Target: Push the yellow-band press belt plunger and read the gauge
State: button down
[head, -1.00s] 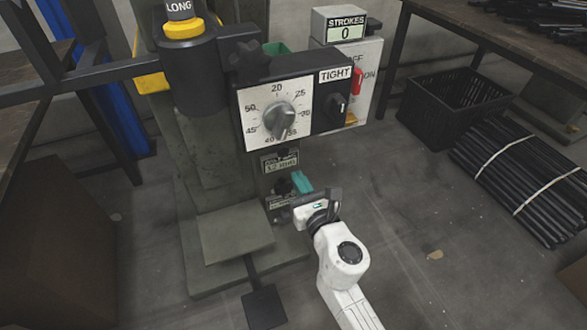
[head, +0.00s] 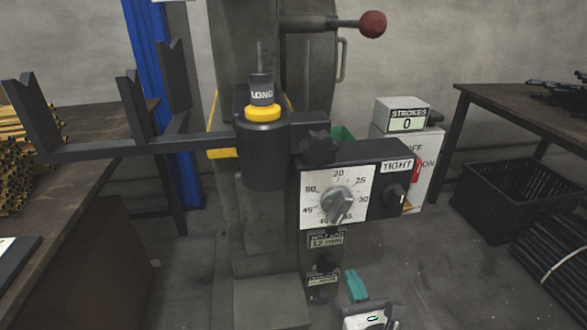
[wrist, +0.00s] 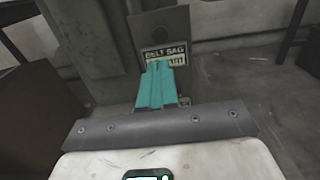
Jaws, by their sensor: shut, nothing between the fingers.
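The yellow-band press (head: 262,150) stands in the middle of the head view, its yellow ring under a cap marked LONG. Its belt sag gauge (head: 326,240) sits below the dial box; the small reading looks like 12.0MM. A dark knob (head: 326,263), perhaps the plunger, is just below it. My gripper (head: 357,285) is low in the head view, right of the knob, teal fingers shut and empty. In the wrist view my gripper's fingers (wrist: 157,82) overlap the lower part of the belt sag gauge (wrist: 160,52), hiding part of its reading. Contact with the plunger cannot be told.
A dial box (head: 345,190) marked TIGHT overhangs the gauge. A box marked STROKES 0 (head: 402,115) is behind it. A dark bench (head: 100,160) stands left; a black crate (head: 500,195) and bundled rods (head: 560,250) lie right. Bare floor (head: 440,270) is between.

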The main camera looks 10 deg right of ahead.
jog(key=s+d+f+m+g+h, duration=0.35)
jog(key=s+d+m, duration=0.35)
jog(key=m, duration=0.4)
jog(key=s+d+f+m+g+h, duration=0.3)
jog(key=s+d+m+g+h, duration=0.15)
jog(key=d+m, duration=0.6)
jog(key=s+a+f+m+g+y, duration=0.4)
jog(key=s+a+m+g, duration=0.1)
jog(key=s+m, duration=0.35)
jog(key=s+a+f+m+g+y, duration=0.45)
jog(key=s+m, duration=0.25)
jog(key=s, duration=0.3)
notch_tip(320, 180, up, 37)
jog(key=p, duration=3.6)
jog(key=shift+f+n+h, duration=0.2)
jog(key=shift+n+h, duration=0.1)
jog(key=shift+h, duration=0.05)
jog(key=shift+d+t, duration=0.1)
jog(key=shift+t, duration=0.15)
